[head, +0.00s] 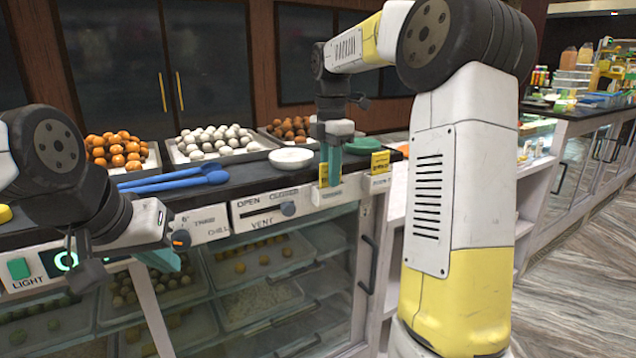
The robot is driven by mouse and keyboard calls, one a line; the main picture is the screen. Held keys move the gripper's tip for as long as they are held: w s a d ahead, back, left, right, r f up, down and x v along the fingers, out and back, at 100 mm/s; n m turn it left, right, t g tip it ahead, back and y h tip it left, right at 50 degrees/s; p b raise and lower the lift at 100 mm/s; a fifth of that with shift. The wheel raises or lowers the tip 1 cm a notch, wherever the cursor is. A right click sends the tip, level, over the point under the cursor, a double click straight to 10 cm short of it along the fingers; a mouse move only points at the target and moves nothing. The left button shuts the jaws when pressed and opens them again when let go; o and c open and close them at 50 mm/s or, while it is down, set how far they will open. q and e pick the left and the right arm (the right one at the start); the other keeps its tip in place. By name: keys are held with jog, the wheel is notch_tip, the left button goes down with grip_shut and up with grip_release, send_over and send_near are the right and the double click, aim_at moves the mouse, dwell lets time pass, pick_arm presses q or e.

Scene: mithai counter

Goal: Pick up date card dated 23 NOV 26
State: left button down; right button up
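Two small yellow cards stand at the front edge of the dark counter. One yellow card (323,174) is right beside the teal fingers of my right gripper (334,168), partly covered by them. The other yellow card (380,161) stands to the right, clear of the gripper. The print on both is too small to read, so I cannot tell which is dated 23 NOV 26. My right gripper points down at the counter edge; its finger gap is not clear. My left gripper (165,262) is low in front of the control panel, away from the cards; its finger gap is hidden.
Trays of orange sweets (113,150) and white sweets (213,141) stand behind. Blue tongs (178,179), a white bowl (291,158) and a green round item (363,146) lie on the counter. Below are a vent slider panel (268,206) and a glass case with a dark handle (369,265).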

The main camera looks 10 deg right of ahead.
grip_shut()
